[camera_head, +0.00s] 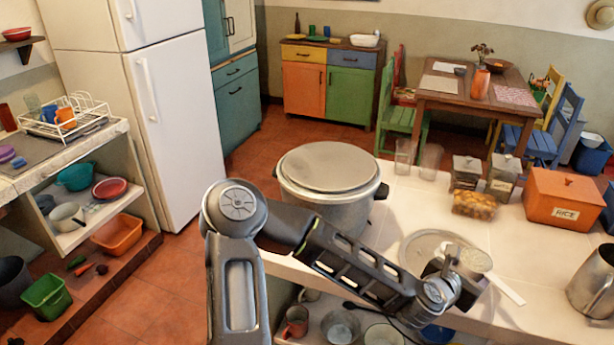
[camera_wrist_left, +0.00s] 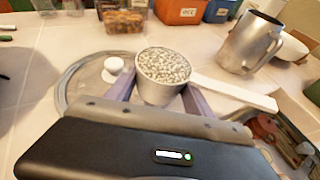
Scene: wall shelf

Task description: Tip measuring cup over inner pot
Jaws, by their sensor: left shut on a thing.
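My left gripper (camera_head: 456,272) is shut on a metal measuring cup (camera_head: 476,260) at the right of the head view. In the left wrist view the cup (camera_wrist_left: 163,88) is upright between the fingers, full of pale grains, with a long white handle (camera_wrist_left: 235,92) pointing right. The cup is above the counter, near a round lid (camera_head: 418,248). A large silver pot (camera_head: 330,207) with black handles stands to the left, behind my left arm. My right gripper is out of view.
Two clear glasses (camera_head: 430,161), lidded jars (camera_head: 465,172), a bag of brown food (camera_head: 474,205), an orange rice box (camera_head: 563,199) and a metal jug (camera_head: 594,282) stand on the white counter (camera_head: 400,207). The counter between pot and glasses is clear.

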